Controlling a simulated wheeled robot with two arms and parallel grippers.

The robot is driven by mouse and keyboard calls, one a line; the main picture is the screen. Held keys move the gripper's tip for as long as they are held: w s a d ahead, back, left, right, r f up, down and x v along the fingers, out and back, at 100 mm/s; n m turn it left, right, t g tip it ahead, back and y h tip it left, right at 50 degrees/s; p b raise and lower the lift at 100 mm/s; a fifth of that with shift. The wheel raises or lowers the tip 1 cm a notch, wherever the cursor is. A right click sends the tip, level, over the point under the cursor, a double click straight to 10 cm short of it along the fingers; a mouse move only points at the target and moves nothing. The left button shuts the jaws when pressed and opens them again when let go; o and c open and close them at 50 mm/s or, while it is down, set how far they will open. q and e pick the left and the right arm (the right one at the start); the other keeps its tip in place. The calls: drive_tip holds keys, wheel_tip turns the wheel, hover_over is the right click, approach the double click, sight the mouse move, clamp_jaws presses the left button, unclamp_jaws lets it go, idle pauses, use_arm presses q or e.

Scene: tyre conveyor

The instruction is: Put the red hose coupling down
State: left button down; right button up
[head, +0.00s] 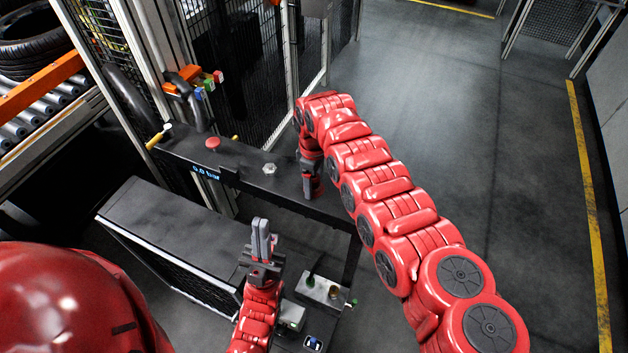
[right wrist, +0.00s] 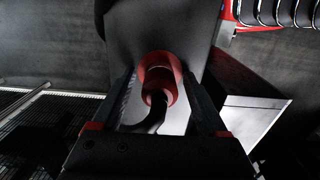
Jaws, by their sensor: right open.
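The red hose coupling (right wrist: 158,78) shows in the right wrist view as a red ring with a dark curved piece in its opening. It lies between the two fingers of my right gripper (right wrist: 165,105), which stand apart on either side of it. I cannot tell whether a finger touches it. In the head view my right gripper (head: 311,187) points down at the right end of the dark bench (head: 240,166); the coupling cannot be told apart there. My left gripper (head: 260,238) points up in front of the bench, its fingers close together with nothing seen between them.
The bench carries a red button (head: 212,143), a metal fitting (head: 269,168) and a small blue display (head: 205,173). A dark box (head: 175,230) stands in front. Tyres (head: 32,45) sit by a roller conveyor at the left. Open floor (head: 480,130) lies at the right.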

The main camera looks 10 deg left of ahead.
drive_tip(key=shift+r+p, duration=0.3)
wheel_tip(320, 180, up, 11)
drive_tip(key=b, duration=0.4)
drive_tip(key=shift+f+b, duration=0.2)
drive_tip(key=shift+b, duration=0.15)
drive_tip(key=shift+r, duration=0.55)
